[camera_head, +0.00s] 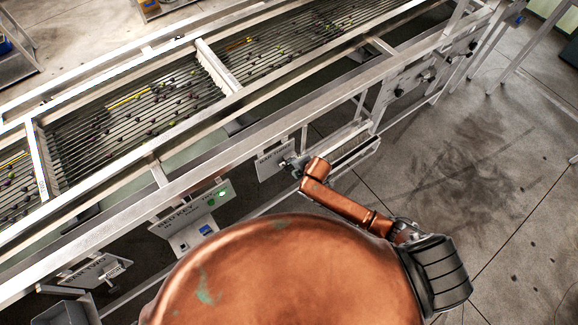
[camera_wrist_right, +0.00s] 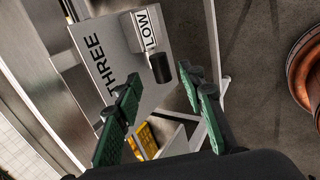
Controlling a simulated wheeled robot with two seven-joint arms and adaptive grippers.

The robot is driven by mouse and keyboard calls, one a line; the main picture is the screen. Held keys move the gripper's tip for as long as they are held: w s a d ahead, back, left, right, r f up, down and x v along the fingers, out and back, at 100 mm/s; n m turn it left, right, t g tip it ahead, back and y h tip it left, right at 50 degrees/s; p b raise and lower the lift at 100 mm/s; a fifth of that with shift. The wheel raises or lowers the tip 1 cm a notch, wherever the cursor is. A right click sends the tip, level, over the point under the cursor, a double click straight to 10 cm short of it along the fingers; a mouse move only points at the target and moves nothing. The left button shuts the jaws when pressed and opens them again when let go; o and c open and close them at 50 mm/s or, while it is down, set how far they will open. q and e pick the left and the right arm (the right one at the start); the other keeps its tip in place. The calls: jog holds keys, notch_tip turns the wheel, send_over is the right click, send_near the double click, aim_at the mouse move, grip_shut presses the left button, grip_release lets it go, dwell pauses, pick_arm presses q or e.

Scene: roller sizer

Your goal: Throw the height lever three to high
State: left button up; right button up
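The bar three panel (camera_head: 272,161) hangs on the near side rail of the sizer. In the right wrist view it is a pale plate (camera_wrist_right: 100,65) marked THREE. Its height lever has a black grip (camera_wrist_right: 160,68) beside a white LOW label (camera_wrist_right: 146,29). My right gripper (camera_wrist_right: 158,85) is open, its two green fingers spread on either side below the black grip, with nothing held. In the head view my right gripper (camera_head: 291,165) is small and partly hidden by my copper forearm, close to the panel. My left gripper is not in view.
The sizer's roller bed (camera_head: 140,110) carries many small dark fruits. A bed key panel (camera_head: 195,215) with a green light and a bar two panel (camera_head: 95,270) hang further left along the rail. Metal rails and legs crowd the panel. Concrete floor (camera_head: 460,170) is open at right.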

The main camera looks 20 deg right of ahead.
aim_at(290, 167)
jog(key=shift+x, duration=3)
jog(key=shift+c, duration=0.2)
jog(key=c, duration=0.9)
grip_shut()
jog(key=shift+d, duration=0.15)
